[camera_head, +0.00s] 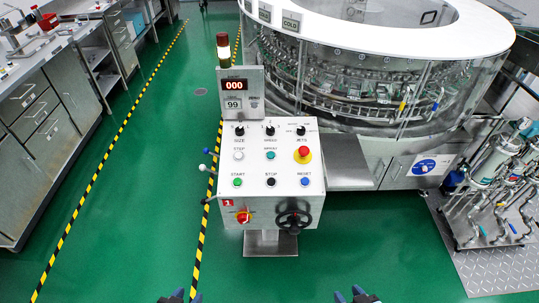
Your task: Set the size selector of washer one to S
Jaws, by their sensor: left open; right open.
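The control panel (257,163) of the washer is a white box on a pedestal, with a red tag marked 1 on its front. The size selector (239,131) is a black knob at the top left of the panel, above the word SIZE. Its pointer and the small letters around it are too small to read. My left gripper (182,297) and my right gripper (352,296) show only as tips at the bottom edge. Both are open, empty and well short of the panel.
Beside the size knob are the speed knob (270,131) and another selector (300,131). Buttons, a red emergency stop (303,151), side levers and a handwheel (293,218) are close by. The round washer (370,80) stands behind. Green floor is clear in front.

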